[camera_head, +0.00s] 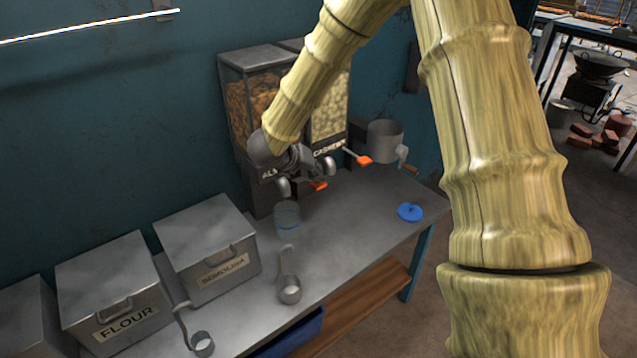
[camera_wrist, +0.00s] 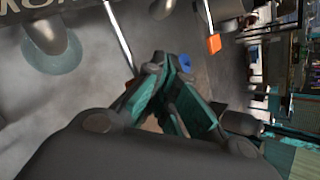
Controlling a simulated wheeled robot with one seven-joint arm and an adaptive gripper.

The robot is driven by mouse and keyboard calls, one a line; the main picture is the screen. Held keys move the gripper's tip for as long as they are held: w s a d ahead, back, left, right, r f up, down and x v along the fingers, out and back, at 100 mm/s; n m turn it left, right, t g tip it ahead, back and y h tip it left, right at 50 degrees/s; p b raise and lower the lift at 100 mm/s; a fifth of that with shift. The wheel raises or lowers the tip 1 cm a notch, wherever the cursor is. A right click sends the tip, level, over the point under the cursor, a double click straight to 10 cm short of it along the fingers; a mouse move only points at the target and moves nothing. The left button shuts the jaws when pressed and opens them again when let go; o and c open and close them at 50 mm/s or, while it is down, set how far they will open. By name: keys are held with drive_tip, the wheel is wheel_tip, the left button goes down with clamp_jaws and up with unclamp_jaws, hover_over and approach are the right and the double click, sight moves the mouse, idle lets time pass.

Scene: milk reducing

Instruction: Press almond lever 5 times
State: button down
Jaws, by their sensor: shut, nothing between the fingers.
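The dispenser (camera_head: 262,190) stands against the wall with an almond bin (camera_head: 237,105) at left and a cashew bin (camera_head: 330,115) at right. My gripper (camera_head: 327,168) is shut and empty in front of the dispenser, at the almond side. The almond lever's orange tip (camera_head: 319,185) shows just below my gripper; whether they touch I cannot tell. The cashew lever's orange tip (camera_head: 364,160) is to the right and also shows in the wrist view (camera_wrist: 214,44). A clear jar (camera_head: 287,220) stands below the almond spout.
A blue lid (camera_head: 410,212) lies on the table (camera_head: 345,235). A measuring scoop (camera_head: 290,290), a semolina box (camera_head: 208,247) and a flour box (camera_head: 112,290) stand at front left.

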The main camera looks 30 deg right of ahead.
drive_tip(key=shift+f+b, duration=0.6)
drive_tip(key=shift+f, duration=0.25)
idle(0.9)
drive_tip(key=shift+r, duration=0.2)
drive_tip(key=shift+r+p, duration=0.85)
drive_tip(key=shift+r, duration=0.7)
wheel_tip(320, 180, up, 5)
drive_tip(key=p, duration=0.2)
drive_tip(key=shift+p, duration=0.4)
idle(1.6)
